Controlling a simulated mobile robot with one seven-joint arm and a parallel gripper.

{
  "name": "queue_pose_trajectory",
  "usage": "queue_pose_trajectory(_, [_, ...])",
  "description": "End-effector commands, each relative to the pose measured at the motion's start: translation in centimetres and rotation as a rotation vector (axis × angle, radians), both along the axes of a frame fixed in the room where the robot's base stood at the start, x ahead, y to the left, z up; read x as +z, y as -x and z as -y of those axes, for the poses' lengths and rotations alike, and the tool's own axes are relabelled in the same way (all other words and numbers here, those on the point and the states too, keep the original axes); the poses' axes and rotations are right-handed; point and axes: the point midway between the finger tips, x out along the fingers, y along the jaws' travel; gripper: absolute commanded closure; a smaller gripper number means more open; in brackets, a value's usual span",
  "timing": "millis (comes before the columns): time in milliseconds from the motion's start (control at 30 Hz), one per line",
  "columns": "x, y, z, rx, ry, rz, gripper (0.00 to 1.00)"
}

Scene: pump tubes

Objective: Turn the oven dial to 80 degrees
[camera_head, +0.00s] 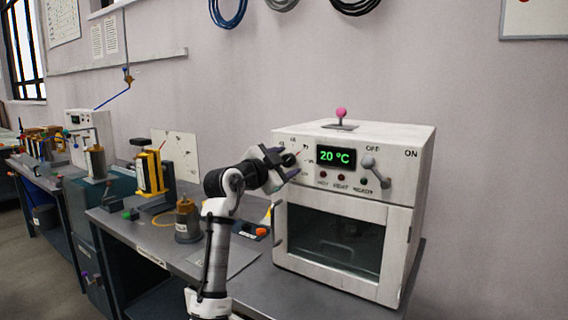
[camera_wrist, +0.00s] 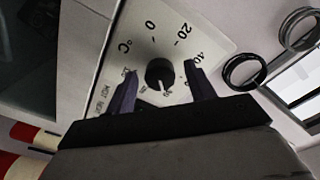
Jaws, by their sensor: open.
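The white oven (camera_head: 330,212) stands on the bench, and its green display (camera_head: 336,157) reads 20 °C. The dial (camera_wrist: 160,74) is a small black knob with a pale pointer line, on a plate with a °C scale. The 0, 20 and 40 marks are readable. The pointer line faces the lower part of the plate in the wrist view; the number there is too small to read surely. My gripper (camera_head: 280,164) is at the oven's upper left front. It is open, with one finger on each side of the dial, and gaps show between the fingers and the knob.
A lever switch (camera_head: 375,172) between OFF and ON is right of the display. A pink-topped knob (camera_head: 341,114) stands on the oven's top. A brown-grey weight-like object (camera_head: 187,222) and a yellow device (camera_head: 151,172) stand on the bench to the left.

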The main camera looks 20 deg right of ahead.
Motion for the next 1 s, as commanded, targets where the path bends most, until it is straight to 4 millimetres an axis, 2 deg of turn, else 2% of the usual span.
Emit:
queue_pose_trajectory(167, [-0.1, 0.7, -1.3, 0.002, 0.001, 0.002, 0.46])
queue_pose_trajectory(500, [-0.2, 5.1, -7.3, 0.003, 0.001, 0.002, 0.46])
queue_pose_trajectory(700, [-0.1, 7.2, -10.1, 0.001, 0.001, 0.002, 0.46])
queue_pose_trajectory(1000, [0.0, 8.1, -11.2, -0.001, -0.001, 0.000, 0.46])
